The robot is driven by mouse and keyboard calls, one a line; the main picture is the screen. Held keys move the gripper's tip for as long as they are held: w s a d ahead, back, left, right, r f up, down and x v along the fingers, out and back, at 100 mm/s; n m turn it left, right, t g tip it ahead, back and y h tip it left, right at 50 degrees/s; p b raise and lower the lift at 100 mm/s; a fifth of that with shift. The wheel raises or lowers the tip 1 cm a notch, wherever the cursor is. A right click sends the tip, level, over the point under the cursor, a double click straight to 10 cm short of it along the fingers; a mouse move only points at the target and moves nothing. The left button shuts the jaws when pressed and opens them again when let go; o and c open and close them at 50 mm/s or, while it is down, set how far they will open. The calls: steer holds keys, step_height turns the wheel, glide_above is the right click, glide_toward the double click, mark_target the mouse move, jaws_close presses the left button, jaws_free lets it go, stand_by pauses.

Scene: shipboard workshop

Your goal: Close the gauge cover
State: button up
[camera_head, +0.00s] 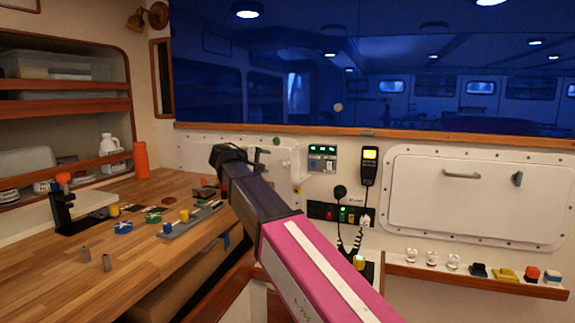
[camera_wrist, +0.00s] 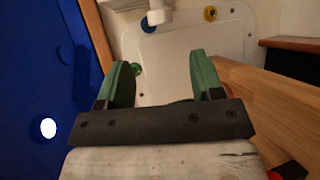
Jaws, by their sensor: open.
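My gripper (camera_head: 236,155) is at the wall behind the workbench, in front of a white bolted panel (camera_head: 195,152). In the wrist view, my gripper (camera_wrist: 160,65) shows two green fingers spread apart with nothing between them. Beyond them is the white panel (camera_wrist: 180,62), with a blue round fitting (camera_wrist: 148,27), a yellow ring (camera_wrist: 210,13) and a small green round part partly behind the left finger. A white fitting (camera_wrist: 158,14) juts in at the top edge. I cannot tell which part is the gauge cover; my arm hides some of the panel in the head view.
The wooden workbench (camera_head: 135,238) at left holds small parts and an orange bottle (camera_head: 140,160). Right of my arm are a switch panel (camera_head: 322,158) and a corded handset (camera_head: 369,168). A closed white hatch (camera_head: 465,205) is above a shelf (camera_head: 470,279) with several small items.

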mark_target(284, 164)
steer(key=x, duration=1)
steer(key=shift+w+d+f, duration=0.1)
steer(key=shift+d, duration=0.2)
steer(key=c, duration=0.9)
